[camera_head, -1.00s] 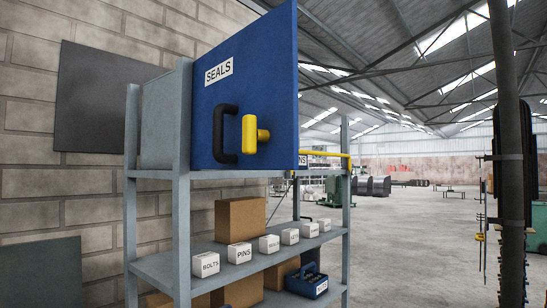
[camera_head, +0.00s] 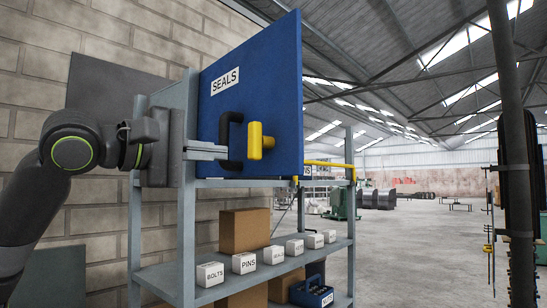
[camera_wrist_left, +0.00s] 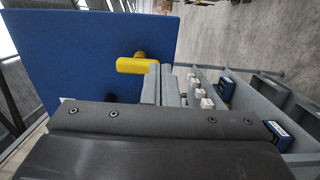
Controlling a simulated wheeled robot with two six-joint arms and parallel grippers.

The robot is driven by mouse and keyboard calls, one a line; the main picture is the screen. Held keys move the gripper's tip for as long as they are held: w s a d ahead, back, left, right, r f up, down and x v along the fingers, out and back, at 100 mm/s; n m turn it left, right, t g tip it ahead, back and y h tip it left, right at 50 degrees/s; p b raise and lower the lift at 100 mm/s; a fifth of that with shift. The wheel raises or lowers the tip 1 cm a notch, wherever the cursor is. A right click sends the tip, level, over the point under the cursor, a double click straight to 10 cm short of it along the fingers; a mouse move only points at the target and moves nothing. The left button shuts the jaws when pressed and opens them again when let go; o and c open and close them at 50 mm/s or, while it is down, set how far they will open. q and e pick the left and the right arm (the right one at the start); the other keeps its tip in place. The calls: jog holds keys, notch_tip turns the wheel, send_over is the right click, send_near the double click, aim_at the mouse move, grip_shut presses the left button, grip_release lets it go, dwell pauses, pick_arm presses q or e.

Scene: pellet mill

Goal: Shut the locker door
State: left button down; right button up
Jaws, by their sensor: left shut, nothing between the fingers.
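The blue locker door (camera_head: 275,85) carries a SEALS label, a black handle (camera_head: 225,140) and a yellow knob (camera_head: 262,140). The grey locker side (camera_head: 168,97) shows behind its left edge. I cannot tell how far the door stands from the locker front. My left gripper (camera_head: 222,150) is shut and empty, reaching in from the left with its tips close by the black handle; I cannot tell whether they touch. In the left wrist view the fingers (camera_wrist_left: 161,84) are together beside the yellow knob (camera_wrist_left: 138,65), with the blue door (camera_wrist_left: 85,50) to the left. My right gripper is out of view.
The locker sits on a grey shelf rack (camera_head: 190,240). Its lower shelf holds a cardboard box (camera_head: 244,230), several labelled white boxes (camera_head: 243,263) and, lower, a blue NUTS bin (camera_head: 312,294). A dark post (camera_head: 517,150) stands at right. A brick wall lies left.

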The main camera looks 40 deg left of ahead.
pick_arm(q)
jog(key=p, duration=0.9)
send_near(286, 158)
jog(key=x, duration=0.5)
jog(key=shift+w+d+r, duration=0.1)
jog(key=shift+w+r, duration=0.05)
jog(key=shift+w, duration=0.05)
jog(key=shift+w+d, duration=0.15)
jog(key=shift+w, duration=0.5)
